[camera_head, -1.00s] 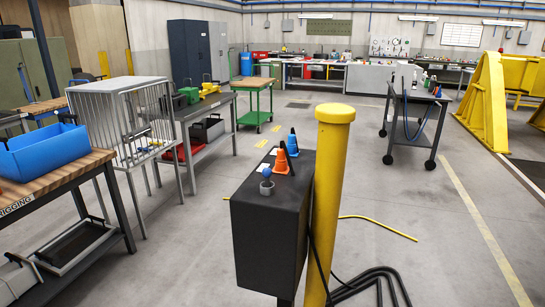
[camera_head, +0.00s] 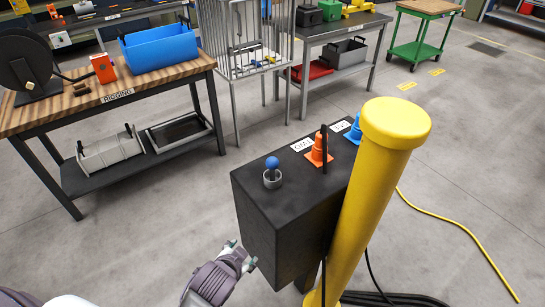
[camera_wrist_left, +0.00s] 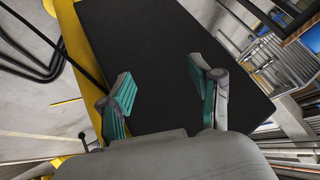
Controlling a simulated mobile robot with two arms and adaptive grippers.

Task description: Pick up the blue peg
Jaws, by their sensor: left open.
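A blue round-topped peg (camera_head: 272,163) stands upright in a small grey cup (camera_head: 273,181) on the near left corner of the black box (camera_head: 300,190). My left gripper (camera_head: 241,254) is open and empty, low beside the box's front face, below and to the left of the peg. In the left wrist view the open fingers (camera_wrist_left: 159,67) are spread in front of a dark face of the box (camera_wrist_left: 165,40); the peg is not visible there. My right gripper is not in view.
An orange cone (camera_head: 318,149) and a blue cone (camera_head: 354,133) stand on the box by white labels. A thick yellow post (camera_head: 370,190) rises right of the box. A wooden-topped table (camera_head: 150,80) with a blue bin (camera_head: 158,47) stands left. Floor between is clear.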

